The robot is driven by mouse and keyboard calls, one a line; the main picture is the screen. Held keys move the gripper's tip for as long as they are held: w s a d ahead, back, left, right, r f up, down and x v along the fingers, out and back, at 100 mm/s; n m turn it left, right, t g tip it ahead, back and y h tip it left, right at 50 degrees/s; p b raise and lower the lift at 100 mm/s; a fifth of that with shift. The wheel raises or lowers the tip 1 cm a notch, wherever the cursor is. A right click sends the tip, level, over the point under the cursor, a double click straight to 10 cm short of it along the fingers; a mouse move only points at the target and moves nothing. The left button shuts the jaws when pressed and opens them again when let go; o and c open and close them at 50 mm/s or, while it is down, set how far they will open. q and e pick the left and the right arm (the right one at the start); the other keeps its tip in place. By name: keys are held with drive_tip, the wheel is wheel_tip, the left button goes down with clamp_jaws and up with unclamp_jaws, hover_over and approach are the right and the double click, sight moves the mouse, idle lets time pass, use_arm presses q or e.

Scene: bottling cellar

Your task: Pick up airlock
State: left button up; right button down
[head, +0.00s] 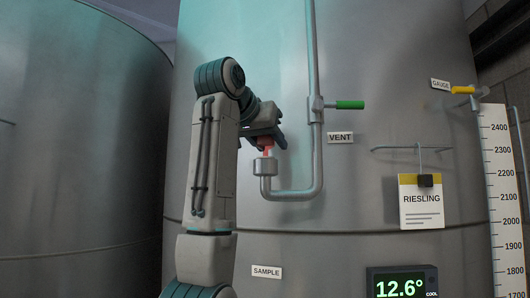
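A small red piece, which looks like the airlock (267,150), stands in the metal cup (265,167) at the end of the bent vent pipe. Only a short part of it shows; its upper part is hidden by my gripper. My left gripper (267,138) is at the airlock's top, just above the cup. The fingers are dark and small here, and I cannot tell whether they are closed on the airlock or only around it. My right gripper is not in view.
The vent pipe (318,160) rises beside the gripper, with a green-handled valve (349,105) to its right. A RIESLING card (421,203) hangs from a rod on the steel tank (350,35). A gauge scale (500,200) stands at far right.

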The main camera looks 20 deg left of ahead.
use_arm(q)
drive_tip(key=shift+w+f, duration=0.1)
drive_tip(key=c, duration=0.5)
drive_tip(key=shift+c, duration=0.2)
